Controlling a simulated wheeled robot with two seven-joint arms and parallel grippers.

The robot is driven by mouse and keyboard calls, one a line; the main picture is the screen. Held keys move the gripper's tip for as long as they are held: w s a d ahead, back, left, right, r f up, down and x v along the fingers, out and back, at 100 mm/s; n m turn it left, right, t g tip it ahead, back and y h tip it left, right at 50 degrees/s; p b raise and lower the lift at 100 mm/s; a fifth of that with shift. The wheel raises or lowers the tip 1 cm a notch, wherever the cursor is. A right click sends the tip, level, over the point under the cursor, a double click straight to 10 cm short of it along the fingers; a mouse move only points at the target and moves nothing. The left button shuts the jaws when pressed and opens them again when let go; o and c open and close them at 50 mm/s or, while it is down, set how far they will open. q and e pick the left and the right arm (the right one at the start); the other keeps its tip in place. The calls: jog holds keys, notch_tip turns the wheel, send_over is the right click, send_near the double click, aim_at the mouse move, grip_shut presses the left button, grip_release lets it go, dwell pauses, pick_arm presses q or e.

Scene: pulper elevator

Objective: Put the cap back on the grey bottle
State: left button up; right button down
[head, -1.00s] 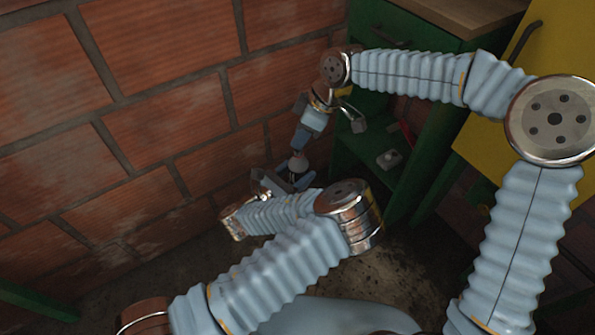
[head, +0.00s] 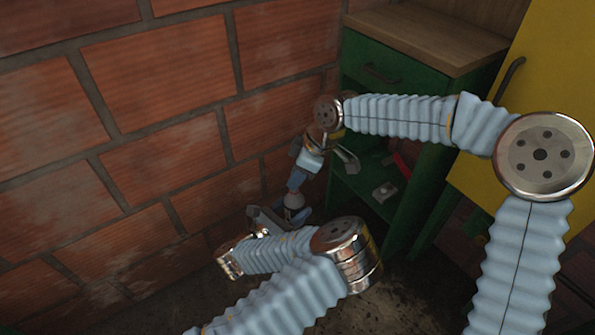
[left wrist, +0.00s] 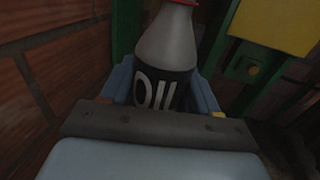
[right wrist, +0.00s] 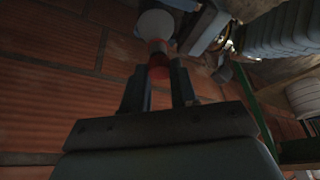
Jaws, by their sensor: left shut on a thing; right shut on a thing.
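The grey bottle (left wrist: 168,45), with a black label reading OIL, stands between the fingers of my left gripper (left wrist: 163,88), which is shut on it. In the head view the bottle (head: 294,200) is small and partly hidden by the grippers. My right gripper (right wrist: 159,80) is shut on the red cap (right wrist: 159,71). In the right wrist view the bottle's pale shoulder (right wrist: 155,24) and narrow neck lie just beyond the cap, nearly in line with it. Red shows at the bottle's top in the left wrist view. I cannot tell whether cap and neck touch.
A brick wall (head: 150,80) stands close on the left. A green cabinet (head: 385,65) with a wooden top and open shelf is behind the grippers; a small grey object (head: 384,192) and a red item lie on the shelf. A yellow cabinet door (head: 540,90) is at right.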

jog(key=shift+f, duration=0.35)
jog(key=shift+f, duration=0.55)
dwell(0.3)
